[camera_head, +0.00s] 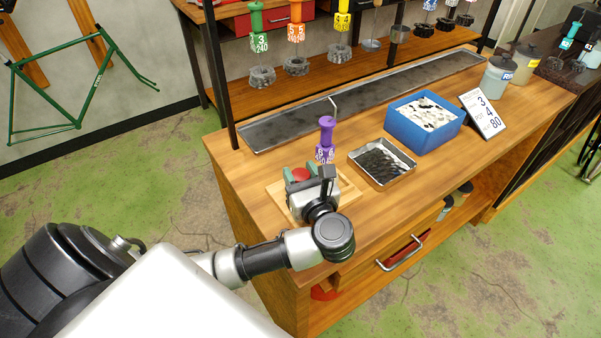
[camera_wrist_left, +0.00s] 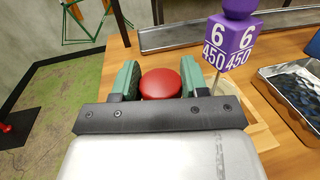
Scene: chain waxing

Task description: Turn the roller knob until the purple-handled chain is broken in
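The red round roller knob (camera_wrist_left: 161,84) sits between the two green fingers of my left gripper (camera_head: 301,175). In the left wrist view the fingers meet the knob's left and right sides, with no clear gap. The knob also shows as a red spot in the head view (camera_head: 300,174). The purple handle (camera_head: 326,131) stands upright just behind the gripper, with a purple tag (camera_wrist_left: 233,44) reading 6 and 450. The chain below it is hidden by my gripper. A pale wooden base (camera_head: 347,190) shows under this spot. My right gripper is not in view.
A metal tray with dark pieces (camera_head: 409,172) stands right of the gripper. Behind it are a blue box (camera_head: 397,136) and a sign reading 3 4 80 (camera_head: 483,114). A long metal trough (camera_head: 270,138) runs along the bench's back. Green, orange and yellow handles hang above.

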